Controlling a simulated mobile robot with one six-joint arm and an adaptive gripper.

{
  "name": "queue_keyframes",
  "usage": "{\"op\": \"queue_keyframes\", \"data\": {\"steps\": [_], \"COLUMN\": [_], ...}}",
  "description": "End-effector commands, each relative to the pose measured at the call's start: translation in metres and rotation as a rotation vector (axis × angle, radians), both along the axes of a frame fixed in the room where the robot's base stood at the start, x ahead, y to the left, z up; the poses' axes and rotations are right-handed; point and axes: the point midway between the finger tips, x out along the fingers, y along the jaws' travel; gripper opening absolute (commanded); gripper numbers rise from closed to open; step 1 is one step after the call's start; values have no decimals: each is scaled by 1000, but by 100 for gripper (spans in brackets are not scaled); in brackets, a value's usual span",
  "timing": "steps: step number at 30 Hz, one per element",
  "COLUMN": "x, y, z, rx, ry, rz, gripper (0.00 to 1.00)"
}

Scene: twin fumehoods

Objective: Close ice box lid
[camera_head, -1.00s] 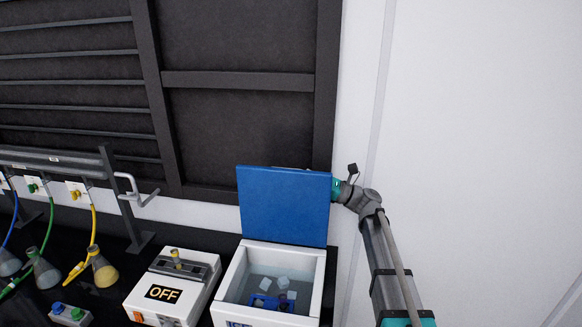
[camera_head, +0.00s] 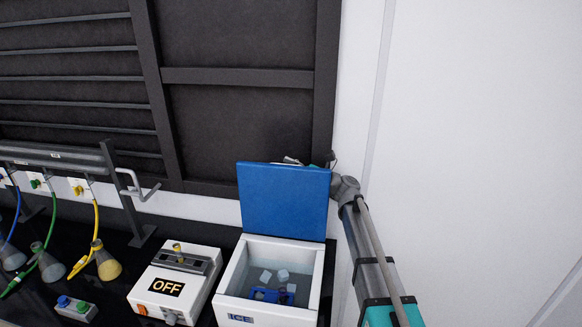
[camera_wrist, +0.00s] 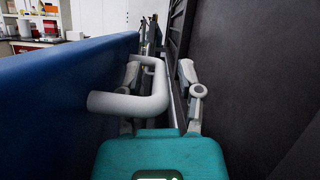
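The ice box (camera_head: 230,280) is white, marked ICE, and stands open at the lower middle of the head view. Its blue lid (camera_head: 284,200) stands upright at the back edge. Ice cubes and a blue rack (camera_head: 270,296) show inside. My gripper is behind the lid, mostly hidden in the head view, with a small grey part (camera_head: 292,161) showing above the lid's top edge. In the wrist view my gripper (camera_wrist: 161,72) has its fingers apart. The blue lid (camera_wrist: 60,95) runs close along its left side. I cannot tell whether they touch.
A dark panelled wall (camera_wrist: 240,70) is close on the gripper's right. A white box marked OFF (camera_head: 172,290) stands left of the ice box. Flasks (camera_head: 106,264) stand farther left.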

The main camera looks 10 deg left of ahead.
Motion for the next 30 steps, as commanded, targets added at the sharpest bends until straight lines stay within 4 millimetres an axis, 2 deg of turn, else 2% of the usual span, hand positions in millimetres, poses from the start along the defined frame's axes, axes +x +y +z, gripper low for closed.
{"op": "queue_keyframes", "data": {"steps": [1,6,13,14,18,30], "x": [0,0,0,-1,0,-5], "y": [0,0,1,-10,-3,-6], "z": [0,0,0,0,0,2], "rx": [0,0,0,0,0,3], "ry": [0,0,0,-1,-2,-32], "rz": [0,1,1,-1,-1,-6], "gripper": [31,0,0,0,0,0]}}
